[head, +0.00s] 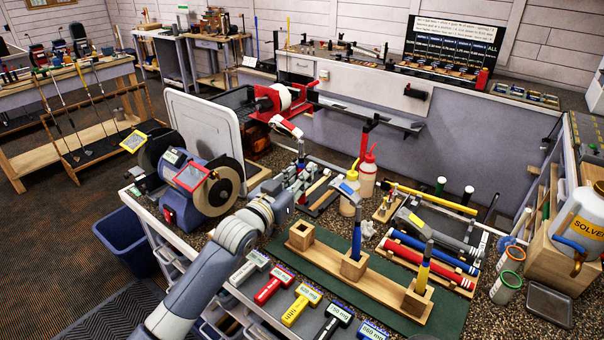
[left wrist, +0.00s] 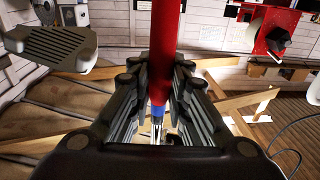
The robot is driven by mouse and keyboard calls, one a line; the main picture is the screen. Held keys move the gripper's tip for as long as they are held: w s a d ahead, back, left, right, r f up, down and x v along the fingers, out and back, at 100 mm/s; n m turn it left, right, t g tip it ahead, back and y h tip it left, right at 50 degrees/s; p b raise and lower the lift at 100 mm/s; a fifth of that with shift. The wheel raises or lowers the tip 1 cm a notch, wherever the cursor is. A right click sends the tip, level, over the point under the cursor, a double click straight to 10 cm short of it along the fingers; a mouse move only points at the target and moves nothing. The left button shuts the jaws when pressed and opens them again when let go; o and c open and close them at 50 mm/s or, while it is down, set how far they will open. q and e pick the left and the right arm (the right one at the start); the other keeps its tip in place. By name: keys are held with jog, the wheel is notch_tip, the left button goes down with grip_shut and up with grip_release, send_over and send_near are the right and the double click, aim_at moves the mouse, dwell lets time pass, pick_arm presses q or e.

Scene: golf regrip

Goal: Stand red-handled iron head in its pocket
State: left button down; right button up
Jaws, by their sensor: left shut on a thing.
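My left gripper (head: 300,178) is above the workbench, behind the left end of the wooden rack. In the left wrist view it is shut on an upright red handle (left wrist: 166,45), with a blue part (left wrist: 157,110) at its lower end. A grey grooved iron head (left wrist: 52,42) shows at upper left there; I cannot tell whether it joins the handle. The wooden rack (head: 385,284) has an empty square pocket (head: 301,235) at its left end. A blue-handled piece (head: 356,240) stands in the middle pocket and a yellow-handled one (head: 423,274) in the right pocket. My right gripper is not in view.
The rack is on a green mat (head: 330,282). Several labelled weights (head: 302,304) lie in front. A grinder (head: 205,190) stands left, bottles (head: 367,175) behind. Red and blue grips (head: 430,266) lie right, with a solvent jug (head: 580,225) beyond.

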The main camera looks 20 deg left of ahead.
aim_at(302, 204)
pick_arm(q)
jog(key=shift+w+f+b, duration=0.25)
jog(key=shift+f+b, duration=0.5)
jog(key=shift+f, duration=0.5)
notch_tip(302, 204, down, 2)
jog(key=shift+s+f+b, duration=0.1)
jog(key=shift+f+b, duration=0.1)
jog(key=shift+b, duration=1)
notch_tip(302, 204, down, 3)
jog(key=b, duration=0.3)
jog(key=shift+f, duration=0.25)
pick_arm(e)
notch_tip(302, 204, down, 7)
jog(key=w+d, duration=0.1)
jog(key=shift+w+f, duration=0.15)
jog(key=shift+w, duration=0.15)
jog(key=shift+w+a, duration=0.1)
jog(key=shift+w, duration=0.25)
pick_arm(q)
jog(key=shift+f, duration=0.2)
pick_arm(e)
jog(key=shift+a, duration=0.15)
pick_arm(q)
jog(key=shift+p, duration=0.4)
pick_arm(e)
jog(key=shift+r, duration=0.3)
